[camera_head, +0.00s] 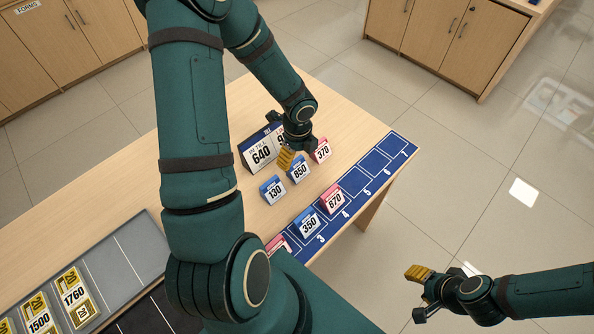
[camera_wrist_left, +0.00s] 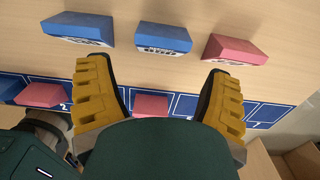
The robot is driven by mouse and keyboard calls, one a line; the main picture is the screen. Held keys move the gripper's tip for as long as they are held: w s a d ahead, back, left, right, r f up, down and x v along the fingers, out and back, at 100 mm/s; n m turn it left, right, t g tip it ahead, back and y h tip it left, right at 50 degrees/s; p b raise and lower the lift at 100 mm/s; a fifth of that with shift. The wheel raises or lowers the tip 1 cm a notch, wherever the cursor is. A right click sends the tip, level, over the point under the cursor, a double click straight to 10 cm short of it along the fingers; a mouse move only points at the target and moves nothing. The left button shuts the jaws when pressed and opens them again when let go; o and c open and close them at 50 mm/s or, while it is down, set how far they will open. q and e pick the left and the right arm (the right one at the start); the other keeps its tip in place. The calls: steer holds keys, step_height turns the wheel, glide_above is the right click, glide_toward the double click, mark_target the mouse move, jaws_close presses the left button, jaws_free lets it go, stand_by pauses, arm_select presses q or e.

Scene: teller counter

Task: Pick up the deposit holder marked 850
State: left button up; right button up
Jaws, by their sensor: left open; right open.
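The blue deposit holder marked 850 (camera_head: 299,171) stands on the counter between the blue 130 holder (camera_head: 272,190) and the pink 370 holder (camera_head: 321,151). My left gripper (camera_head: 292,155) is open just above and behind it, partly in front of the white sign. In the left wrist view the middle blue holder (camera_wrist_left: 163,38), which fits the 850 one by its place in the row, lies ahead of the open, empty fingers (camera_wrist_left: 155,72). Its number is not readable there. My right gripper (camera_head: 420,293) is open and empty, out over the floor at the lower right.
A blue numbered strip (camera_head: 382,162) runs along the counter's edge, with the 350 holder (camera_head: 309,226), the pink 870 holder (camera_head: 334,199) and another pink holder on it. A sign reading 640 (camera_head: 261,152) stands close behind. A grey tray (camera_head: 112,270) is at the lower left.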

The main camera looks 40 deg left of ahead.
mark_target(297, 165)
arm_select(q)
steer(key=shift+w+a+f+b, duration=0.15)
steer(key=shift+f+b, duration=0.4)
steer(key=shift+f, duration=1.05)
steer(key=shift+s+a+f+b, duration=0.15)
steer(key=shift+f+b, duration=0.35)
steer(key=shift+f, duration=1.05)
steer(key=shift+w+r, duration=0.1)
steer(key=c, duration=0.9)
